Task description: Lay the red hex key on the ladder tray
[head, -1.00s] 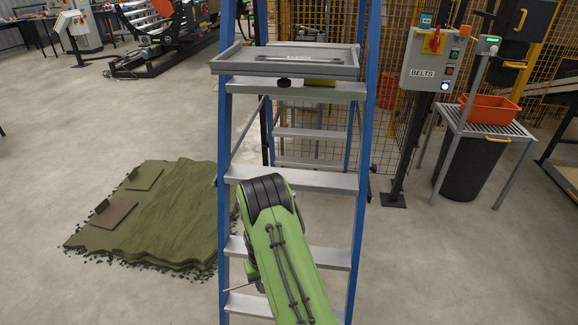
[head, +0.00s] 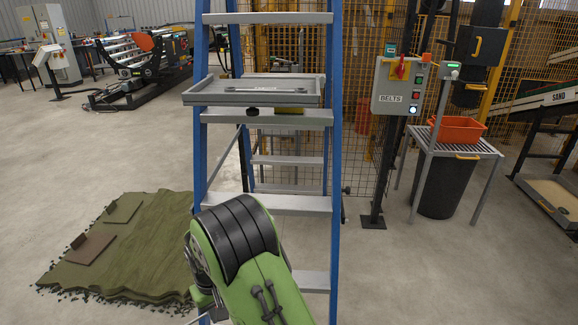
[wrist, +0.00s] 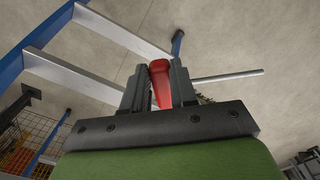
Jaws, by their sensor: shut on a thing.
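The red hex key (wrist: 161,84) is between the jaws of my gripper (wrist: 156,76) in the wrist view. Its red handle is clamped, and a straight grey metal shaft sticks out to the right. The ladder tray (head: 198,98) is a grey, shallow-rimmed tray high on the blue ladder in the head view. A silver spanner (head: 267,91) lies in it. My green arm is below the tray in the head view and hides most of my gripper.
The blue ladder (head: 335,150) with grey steps stands directly ahead. A BELTS control box (head: 403,88) and an orange bin (head: 458,130) on a stand are at right. Open floor lies between.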

